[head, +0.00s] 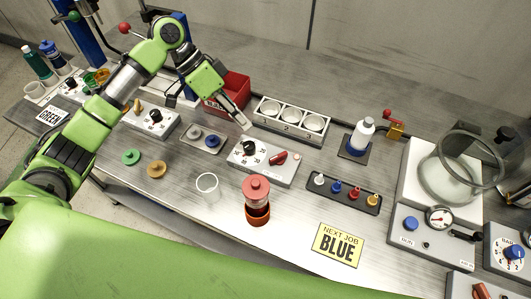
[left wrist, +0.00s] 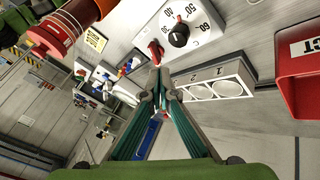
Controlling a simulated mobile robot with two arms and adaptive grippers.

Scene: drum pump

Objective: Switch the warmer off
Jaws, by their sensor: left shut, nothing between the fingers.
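The likely warmer is a light grey box (head: 280,176) in the middle of the bench, with a black dial knob (head: 249,147) and a red switch lever (head: 278,158). In the left wrist view the dial (left wrist: 179,36) carries numbers up to 60, and the red lever (left wrist: 155,50) stands beside it. My left gripper (head: 243,124) is shut and empty, above the back edge of the box. In the left wrist view its fingertips (left wrist: 160,77) appear just below the red lever; I cannot tell whether they touch. My right gripper is not in view.
A white holder with numbered round wells (head: 289,119) and a red bin (head: 232,88) stand behind the box. A red-capped jar (head: 256,198), a clear cup (head: 207,184) and a tray of coloured pegs (head: 344,194) are nearby. A yellow BLUE card (head: 338,245) lies in front.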

